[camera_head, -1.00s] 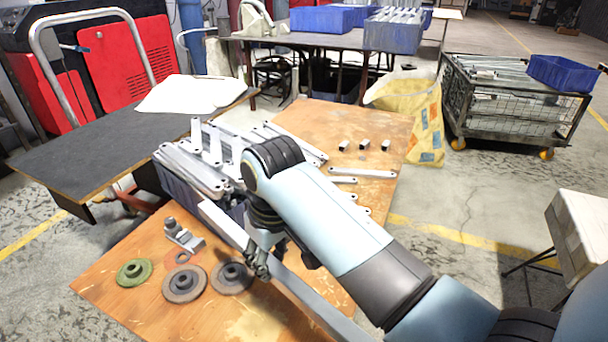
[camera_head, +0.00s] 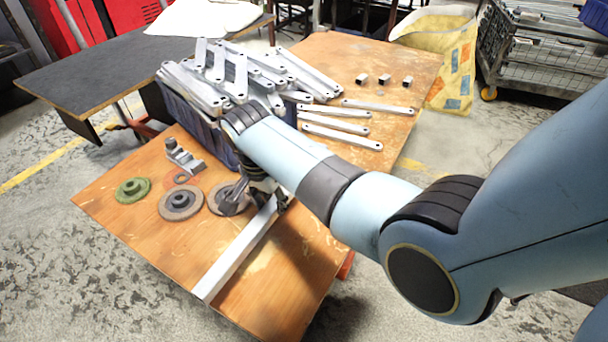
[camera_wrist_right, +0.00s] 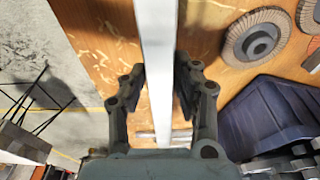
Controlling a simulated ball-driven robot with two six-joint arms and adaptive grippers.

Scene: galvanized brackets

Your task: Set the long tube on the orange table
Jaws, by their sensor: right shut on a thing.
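The long tube (camera_head: 238,254) is a straight, pale metal square bar. It lies slantwise over the near part of the orange table (camera_head: 297,258), its near end by the table's front left edge. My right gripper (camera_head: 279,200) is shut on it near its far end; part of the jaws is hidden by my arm. In the right wrist view the tube (camera_wrist_right: 159,70) runs between the two fingers (camera_wrist_right: 161,92), with the orange wood (camera_wrist_right: 208,35) behind it. I cannot tell whether the tube touches the tabletop. My left gripper is not in view.
Grinding discs (camera_head: 181,200) and a grey metal part (camera_head: 184,157) lie left of the tube. A blue crate (camera_head: 205,128) heaped with brackets stands behind them. Flat bars (camera_head: 340,137) and small blocks (camera_head: 385,79) lie farther back. The table's near right part is clear.

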